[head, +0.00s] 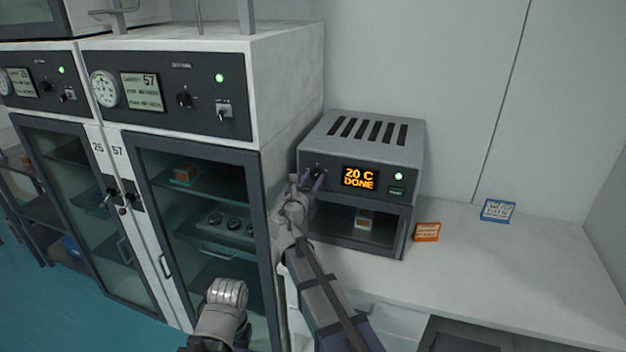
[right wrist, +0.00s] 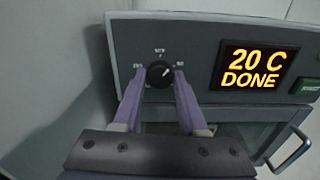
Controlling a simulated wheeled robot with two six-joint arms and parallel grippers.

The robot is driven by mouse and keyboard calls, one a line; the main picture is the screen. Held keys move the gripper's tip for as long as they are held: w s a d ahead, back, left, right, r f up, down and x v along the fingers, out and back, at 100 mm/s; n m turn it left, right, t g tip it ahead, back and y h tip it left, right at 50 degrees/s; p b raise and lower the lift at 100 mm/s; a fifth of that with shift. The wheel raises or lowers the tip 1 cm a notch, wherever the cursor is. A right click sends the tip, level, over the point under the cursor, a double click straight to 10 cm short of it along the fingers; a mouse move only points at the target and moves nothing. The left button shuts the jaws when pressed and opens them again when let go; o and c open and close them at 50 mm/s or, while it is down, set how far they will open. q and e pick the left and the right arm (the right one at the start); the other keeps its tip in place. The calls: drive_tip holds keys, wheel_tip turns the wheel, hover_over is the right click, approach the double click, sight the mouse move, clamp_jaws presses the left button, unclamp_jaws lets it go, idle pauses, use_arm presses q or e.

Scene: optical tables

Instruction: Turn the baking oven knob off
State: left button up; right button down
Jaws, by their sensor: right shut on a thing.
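The baking oven (head: 362,130) is a small grey bench unit with a dark front panel. Its orange display (head: 360,178) reads "20 C DONE", and it shows large in the right wrist view (right wrist: 258,68). The round black knob (right wrist: 160,74) is left of the display, with small white labels around it too blurred to read surely. My right gripper (head: 314,178) is at the panel, and its purple fingers (right wrist: 161,80) are shut on the knob, one on each side. In the head view the fingers mostly hide the knob.
A green light (head: 398,176) and a small green-lettered button (head: 396,191) are right of the display. Tall glass-door cabinets (head: 205,220) are left. The bench's right part is clear.

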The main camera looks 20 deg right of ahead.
drive_tip(key=n, duration=0.3)
drive_tip(key=shift+s+n, duration=0.1)
drive_tip(key=shift+n, duration=2.3)
drive_tip(key=shift+c, duration=2.2)
unclamp_jaws()
drive_tip(key=v, duration=0.7)
drive_tip(key=shift+s+a, duration=0.25)
drive_tip(key=shift+s, duration=0.05)
